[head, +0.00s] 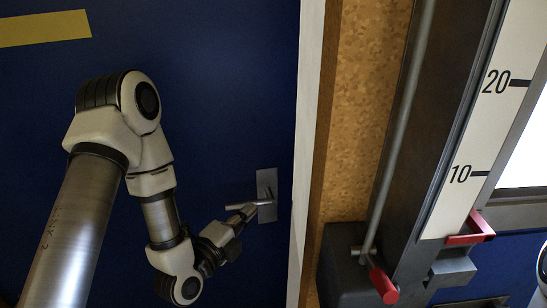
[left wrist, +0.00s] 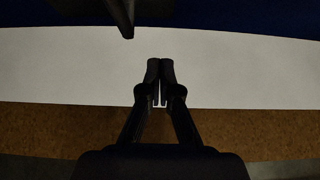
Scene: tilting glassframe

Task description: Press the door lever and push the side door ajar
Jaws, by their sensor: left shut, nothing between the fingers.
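The side door (head: 225,80) is a dark blue panel filling the left of the head view. Its metal lever (head: 238,205) sticks out to the left from a grey plate (head: 266,187) near the door's right edge and looks about level. I see no clear gap between door and white frame. My left gripper (head: 247,211) is shut and empty, with its tips at the lever; I cannot tell whether they touch. In the left wrist view the closed fingers (left wrist: 160,82) show over the white frame, with a dark bar, likely the lever (left wrist: 122,12), above. My right gripper is not in view.
A white door frame (head: 308,110) and a cork-coloured wall (head: 368,90) stand right of the door. Further right is a dark upright post with a rod, a scale marked 10 and 20 (head: 480,130), and red handles (head: 383,285). A yellow strip (head: 45,28) is at upper left.

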